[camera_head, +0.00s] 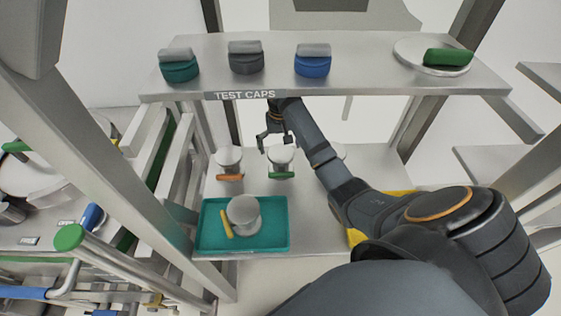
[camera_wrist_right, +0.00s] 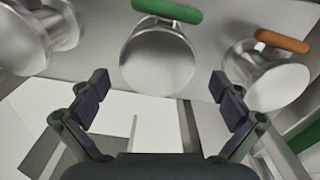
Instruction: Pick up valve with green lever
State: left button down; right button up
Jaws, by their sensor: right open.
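The valve with the green lever (camera_head: 281,155) stands on the lower shelf. It has a pale round metal body, and its green lever faces the front in the head view. In the right wrist view this valve (camera_wrist_right: 158,62) is ahead and between the fingers, with the green lever (camera_wrist_right: 167,11) at the top edge. My right gripper (camera_head: 276,143) is open and empty, reaching under the upper shelf just behind the valve. In the wrist view my right gripper (camera_wrist_right: 160,86) has its fingers spread, with no clear contact. My left gripper is out of view.
A valve with an orange lever (camera_head: 229,160) stands left of the green one. A yellow-lever valve (camera_head: 244,209) sits in a teal tray (camera_head: 272,242). The upper shelf (camera_head: 380,77) overhangs, carrying colored caps. Another valve (camera_head: 340,151) is partly hidden by my arm.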

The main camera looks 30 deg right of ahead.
aim_at(279, 151)
jog(key=f+b, duration=0.1)
jog(key=f, duration=0.1)
jog(key=w+f+b, duration=0.1)
jog(key=shift+f, duration=0.4)
jog(key=shift+s, duration=0.15)
jog(key=f+b, duration=0.1)
jog(key=f, duration=0.1)
jog(key=s+f+b, duration=0.1)
jog(key=f+b, duration=0.1)
jog(key=shift+s+f+b, duration=0.1)
jog(key=shift+f+b, duration=0.2)
jog(key=shift+f, duration=0.1)
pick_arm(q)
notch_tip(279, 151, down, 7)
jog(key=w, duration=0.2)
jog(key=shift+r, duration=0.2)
pick_arm(e)
jog(key=shift+r, duration=0.15)
jog(key=c, duration=0.4)
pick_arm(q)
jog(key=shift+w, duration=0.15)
pick_arm(e)
jog(key=shift+s, duration=0.1)
jog(key=c, duration=1.4)
